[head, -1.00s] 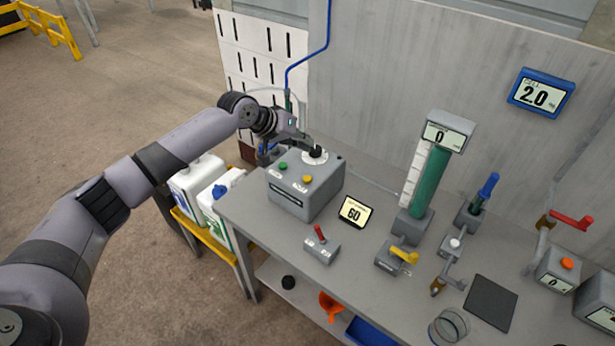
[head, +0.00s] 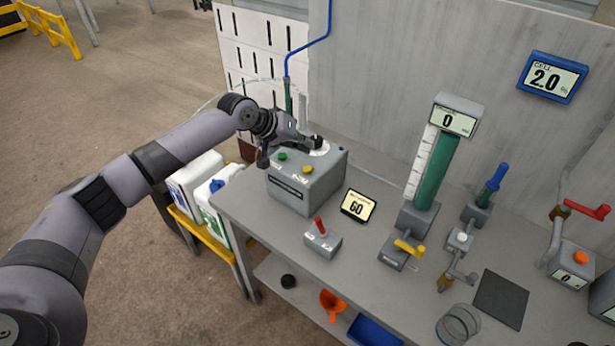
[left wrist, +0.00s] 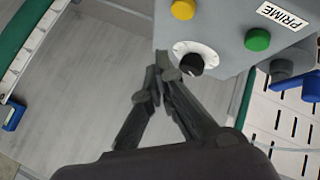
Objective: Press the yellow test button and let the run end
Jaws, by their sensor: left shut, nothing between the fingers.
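The yellow button (head: 308,170) is on top of a grey control box (head: 305,192), beside a green button (head: 282,156). It also shows at the top edge of the left wrist view (left wrist: 183,9). My left gripper (head: 312,142) is shut and empty at the back of the box, by the black dial knob on its white disc (head: 321,150). In the left wrist view its closed fingertips (left wrist: 166,66) are beside the black knob (left wrist: 191,64), apart from the yellow button; whether they touch the knob I cannot tell. My right gripper is not in view.
A small display reading 60 (head: 357,206) stands right of the box. A red-lever switch box (head: 322,242) is in front of it. A green column with a display reading 0 (head: 454,120) stands further right. White jugs (head: 197,180) are on a yellow stand at left.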

